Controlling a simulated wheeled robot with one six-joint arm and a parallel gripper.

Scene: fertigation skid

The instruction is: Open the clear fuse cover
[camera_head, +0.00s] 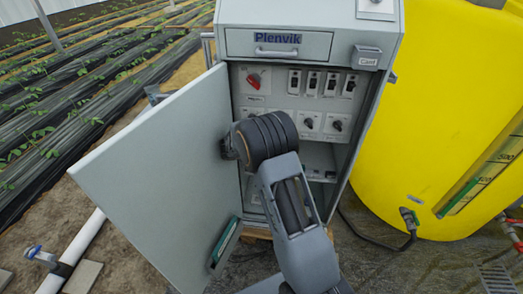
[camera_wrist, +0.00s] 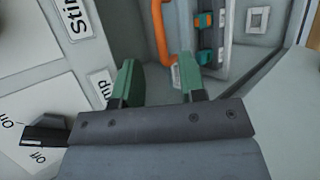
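In the wrist view my gripper (camera_wrist: 158,78) shows two green fingertips held apart, with nothing visible between them. Just beyond the fingertips is an orange curved bar (camera_wrist: 161,30). To its right, teal and orange parts (camera_wrist: 204,30), which look like fuses or terminals, sit in a recess. A clear cover over them is hard to make out, and I cannot tell whether it is shut. In the head view my own arm hides my gripper and part of the cabinet's lower inside.
The grey cabinet (camera_head: 310,17) stands with its door (camera_head: 150,170) swung open to the left. Inside is a red rotary switch (camera_head: 253,80) above several black knobs. In the wrist view a black switch (camera_wrist: 45,136) lies left of my gripper. A yellow tank (camera_head: 440,110) stands at right.

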